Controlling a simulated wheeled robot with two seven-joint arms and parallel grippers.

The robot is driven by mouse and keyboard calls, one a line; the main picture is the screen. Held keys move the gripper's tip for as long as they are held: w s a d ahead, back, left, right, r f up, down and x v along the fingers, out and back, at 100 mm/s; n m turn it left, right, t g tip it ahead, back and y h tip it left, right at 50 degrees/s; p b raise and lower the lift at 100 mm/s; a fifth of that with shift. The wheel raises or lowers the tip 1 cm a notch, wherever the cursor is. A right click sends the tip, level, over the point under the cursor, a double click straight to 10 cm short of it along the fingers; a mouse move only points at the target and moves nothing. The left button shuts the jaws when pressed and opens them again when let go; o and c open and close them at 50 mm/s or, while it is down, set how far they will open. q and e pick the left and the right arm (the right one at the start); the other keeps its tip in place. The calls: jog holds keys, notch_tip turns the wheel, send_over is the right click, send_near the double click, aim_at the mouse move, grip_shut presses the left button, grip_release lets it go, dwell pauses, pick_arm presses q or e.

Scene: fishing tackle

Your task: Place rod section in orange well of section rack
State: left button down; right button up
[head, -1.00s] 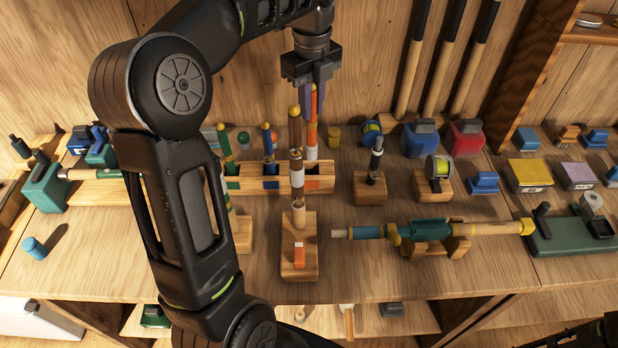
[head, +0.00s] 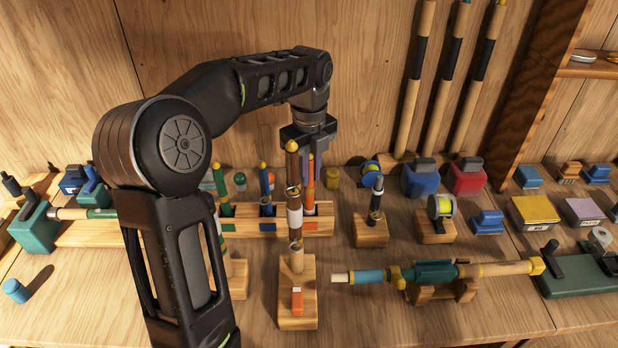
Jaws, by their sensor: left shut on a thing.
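My left gripper (head: 314,170) points down over the right end of the wooden section rack (head: 322,225), partly hidden behind a brown rod. A green rod (head: 223,188) and a blue rod (head: 266,188) stand upright in the rack further left. My right gripper is not in view.
A brown rod (head: 293,165) stands upright on a wooden stand (head: 288,318) in front of the rack. A teal-and-yellow rod assembly (head: 435,272) lies on a cradle at front right.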

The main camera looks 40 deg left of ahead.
aim_at(308, 207)
pick_arm(q)
notch_tip(308, 207, down, 2)
jog(key=shift+f, duration=0.15)
jog(key=c, duration=1.3)
grip_release()
